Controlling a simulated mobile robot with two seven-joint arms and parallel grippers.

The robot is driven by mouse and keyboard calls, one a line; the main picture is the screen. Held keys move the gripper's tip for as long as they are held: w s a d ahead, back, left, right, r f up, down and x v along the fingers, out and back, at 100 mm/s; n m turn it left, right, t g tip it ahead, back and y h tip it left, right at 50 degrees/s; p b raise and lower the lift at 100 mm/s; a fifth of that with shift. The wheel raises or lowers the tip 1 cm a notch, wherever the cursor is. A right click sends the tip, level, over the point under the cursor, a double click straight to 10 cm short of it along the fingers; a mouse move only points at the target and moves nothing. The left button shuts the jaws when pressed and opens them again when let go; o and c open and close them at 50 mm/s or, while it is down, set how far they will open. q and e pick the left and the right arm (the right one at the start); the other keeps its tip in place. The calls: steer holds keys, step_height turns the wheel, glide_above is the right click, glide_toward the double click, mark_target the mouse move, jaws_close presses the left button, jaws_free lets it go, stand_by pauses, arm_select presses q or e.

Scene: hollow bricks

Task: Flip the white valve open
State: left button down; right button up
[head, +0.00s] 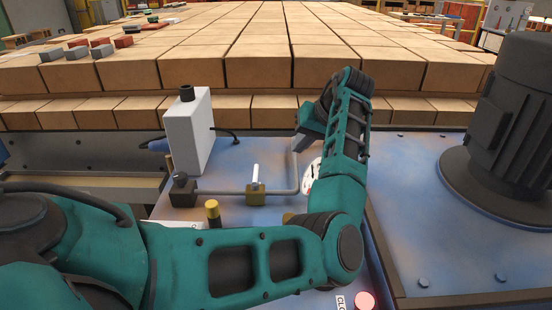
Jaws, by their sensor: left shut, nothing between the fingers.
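The white valve handle (256,172) stands nearly upright on a brass valve body (255,193). The body sits on a thin grey pipe (225,192) above a blue-grey machine surface. My left arm comes in from the left and bends up at the right. My left gripper (302,142) is to the right of the handle and apart from it, near the pipe's upright bend. It is shut and empty. The arm partly hides a white round gauge (308,178). My right gripper is not in view.
A white box (188,132) with black fittings stands left of the valve. A yellow-topped knob (212,212) is in front. A dark motor (515,120) stands at the right. Stacked hollow bricks (270,65) fill the back. A red lit button (365,301) is at the bottom.

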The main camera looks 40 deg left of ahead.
mark_target(256, 177)
arm_select(q)
steer(key=b+x, duration=0.3)
steer(key=x, duration=0.7)
steer(key=shift+f, duration=0.1)
steer(key=shift+s+a+f+b, duration=0.15)
steer(key=shift+s+a+b, duration=0.05)
steer(key=shift+s+a, duration=0.5)
steer(key=shift+s+a+f+b, duration=0.1)
steer(key=shift+s+a+b, duration=0.1)
steer(key=shift+s+a, duration=0.45)
steer(key=shift+w+a, duration=0.1)
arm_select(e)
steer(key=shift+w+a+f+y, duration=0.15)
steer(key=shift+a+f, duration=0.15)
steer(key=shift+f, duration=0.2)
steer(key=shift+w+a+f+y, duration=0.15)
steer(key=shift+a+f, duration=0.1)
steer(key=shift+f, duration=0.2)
arm_select(q)
steer(key=shift+r, duration=0.1)
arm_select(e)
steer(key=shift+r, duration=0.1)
arm_select(q)
steer(key=shift+a, duration=0.1)
steer(key=shift+n+p, duration=0.3)
steer(key=shift+p, duration=0.05)
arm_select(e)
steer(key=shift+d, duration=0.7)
